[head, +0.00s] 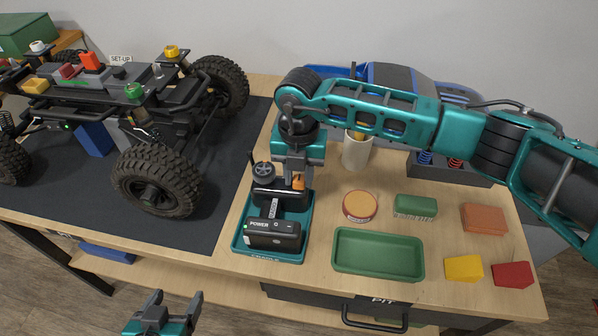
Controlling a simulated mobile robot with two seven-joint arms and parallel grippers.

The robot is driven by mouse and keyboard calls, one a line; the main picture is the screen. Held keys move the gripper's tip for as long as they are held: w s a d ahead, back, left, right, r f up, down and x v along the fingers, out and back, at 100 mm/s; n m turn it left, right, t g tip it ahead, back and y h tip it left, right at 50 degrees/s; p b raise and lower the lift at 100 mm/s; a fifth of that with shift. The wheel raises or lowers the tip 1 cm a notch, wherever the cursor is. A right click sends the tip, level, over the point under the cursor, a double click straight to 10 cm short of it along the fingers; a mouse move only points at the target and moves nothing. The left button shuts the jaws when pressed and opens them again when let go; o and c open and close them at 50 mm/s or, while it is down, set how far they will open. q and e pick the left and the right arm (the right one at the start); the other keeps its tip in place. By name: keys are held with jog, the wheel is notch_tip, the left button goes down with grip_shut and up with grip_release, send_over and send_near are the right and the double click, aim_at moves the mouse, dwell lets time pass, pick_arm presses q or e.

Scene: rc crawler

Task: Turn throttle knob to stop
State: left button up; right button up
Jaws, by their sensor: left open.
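A black handheld controller (272,233) labelled POWER sits in a teal cradle (240,246) on the table. It has a round black wheel (263,170) at its upper left and a small orange part (298,182) at its upper right. I cannot tell for sure which of these is the throttle knob. My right gripper (291,178) points down right over the top of the controller, at the orange part. Its fingertips are mostly hidden, so its grip is unclear. My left gripper (168,298) is open and empty, in front of the table at the bottom.
A crawler chassis (120,85) with big tyres stands on a dark mat (225,195) at left. A green tray (378,255), a round tin (360,206), a brush (415,206) and several coloured blocks (484,218) lie right of the cradle. A white cup (357,152) stands behind.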

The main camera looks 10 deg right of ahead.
aim_at(299, 179)
jog(key=o, duration=0.5)
notch_tip(299, 179, up, 13)
jog(key=shift+f, duration=0.1)
dwell(0.3)
dwell(0.4)
